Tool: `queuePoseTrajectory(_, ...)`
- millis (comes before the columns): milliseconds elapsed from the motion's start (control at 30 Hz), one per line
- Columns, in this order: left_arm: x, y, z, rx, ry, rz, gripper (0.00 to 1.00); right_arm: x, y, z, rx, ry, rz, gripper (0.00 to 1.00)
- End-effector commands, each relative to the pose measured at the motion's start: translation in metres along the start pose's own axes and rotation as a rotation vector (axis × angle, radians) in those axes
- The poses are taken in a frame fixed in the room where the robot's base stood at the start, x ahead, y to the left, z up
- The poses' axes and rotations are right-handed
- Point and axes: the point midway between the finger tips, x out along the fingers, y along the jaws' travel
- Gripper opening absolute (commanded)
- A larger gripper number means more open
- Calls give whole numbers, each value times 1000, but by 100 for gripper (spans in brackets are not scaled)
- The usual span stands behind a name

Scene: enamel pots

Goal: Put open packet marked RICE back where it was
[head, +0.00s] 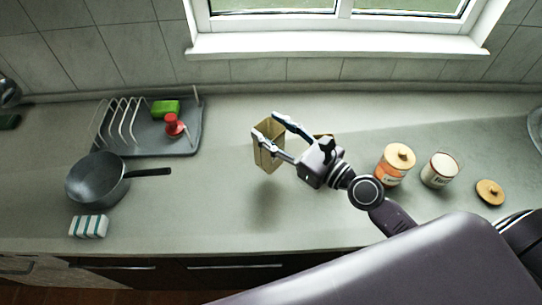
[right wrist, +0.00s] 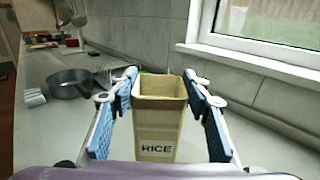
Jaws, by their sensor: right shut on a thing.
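The open packet marked RICE (head: 268,158) is a tan, square-sided paper packet with an open top. In the right wrist view the packet (right wrist: 158,125) is upright, with RICE facing me. My right gripper (head: 267,126) is shut on it, one finger on each side near the top; the gripper also shows in the right wrist view (right wrist: 160,76). A soft shadow lies apart from the packet on the counter, so it seems held above the surface. My left gripper is not in view.
An orange-labelled canister with wooden lid (head: 396,163), an open canister (head: 440,170) and a loose lid (head: 490,192) stand right. The counter's middle front is clear.

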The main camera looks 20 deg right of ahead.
Motion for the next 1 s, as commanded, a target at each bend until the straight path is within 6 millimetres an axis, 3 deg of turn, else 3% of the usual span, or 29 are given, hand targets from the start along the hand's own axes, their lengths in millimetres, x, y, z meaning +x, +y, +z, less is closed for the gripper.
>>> queuePoseTrajectory(33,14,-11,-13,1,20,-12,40,0,0,-14,0,-3,-1,0)
queuePoseTrajectory(100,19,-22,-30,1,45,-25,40,0,0,-21,0,-3,-1,0)
queuePoseTrajectory(233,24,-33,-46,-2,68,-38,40,0,0,-28,-1,-4,-1,0)
queuePoseTrajectory(367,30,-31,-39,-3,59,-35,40,1,0,-35,1,-3,-1,0)
queuePoseTrajectory(633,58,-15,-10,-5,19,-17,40,1,0,-69,2,-3,-1,0)
queuePoseTrajectory(1000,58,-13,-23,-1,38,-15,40,1,0,-71,-1,-3,-1,0)
